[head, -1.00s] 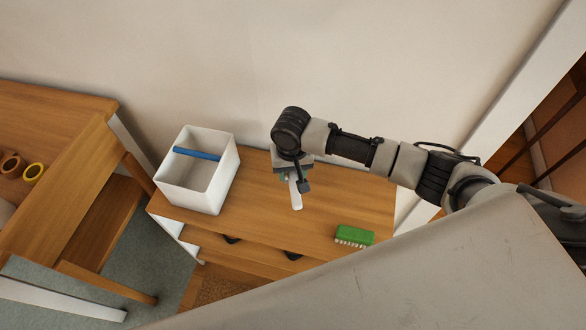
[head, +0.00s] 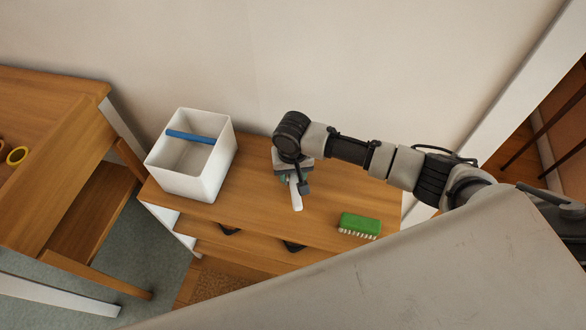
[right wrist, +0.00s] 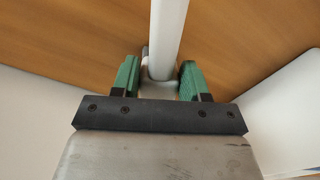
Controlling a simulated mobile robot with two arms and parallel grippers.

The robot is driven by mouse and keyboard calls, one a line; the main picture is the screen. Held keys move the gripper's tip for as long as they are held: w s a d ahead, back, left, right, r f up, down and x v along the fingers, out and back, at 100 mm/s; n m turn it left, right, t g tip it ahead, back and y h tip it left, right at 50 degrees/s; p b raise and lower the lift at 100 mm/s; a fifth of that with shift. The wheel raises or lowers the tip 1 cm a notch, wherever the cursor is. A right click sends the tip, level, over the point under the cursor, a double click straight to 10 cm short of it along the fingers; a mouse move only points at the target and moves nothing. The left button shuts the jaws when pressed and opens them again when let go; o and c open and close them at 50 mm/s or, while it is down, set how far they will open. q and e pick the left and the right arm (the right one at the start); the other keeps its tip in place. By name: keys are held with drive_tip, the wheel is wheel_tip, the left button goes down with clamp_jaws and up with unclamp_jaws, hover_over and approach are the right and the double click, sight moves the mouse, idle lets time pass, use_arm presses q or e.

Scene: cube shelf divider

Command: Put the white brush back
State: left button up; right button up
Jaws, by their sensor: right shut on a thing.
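The white brush (head: 295,194) is in my right gripper (head: 292,179), above the wooden cabinet top. In the right wrist view its pale handle (right wrist: 168,40) runs up between the green fingers of the right gripper (right wrist: 162,82), which is shut on it. Its far end is hidden by the gripper in the head view. A white open box (head: 212,178) with a blue bar (head: 190,137) across its upper part stands on the cabinet, left of the gripper. My left gripper is not in view.
A green brush (head: 360,224) with white bristles lies on the cabinet top (head: 255,199) at the right. A wooden desk (head: 60,150) with yellow ring (head: 17,155) stands at the left. The wall is close behind the cabinet.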

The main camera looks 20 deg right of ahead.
drive_tip(key=shift+f, duration=0.3)
idle(0.5)
drive_tip(key=o, duration=0.8)
drive_tip(key=shift+o, duration=0.3)
drive_tip(key=o, duration=0.5)
drive_tip(key=shift+c, duration=0.2)
drive_tip(key=shift+r, duration=3.75)
drive_tip(key=shift+s, duration=0.1)
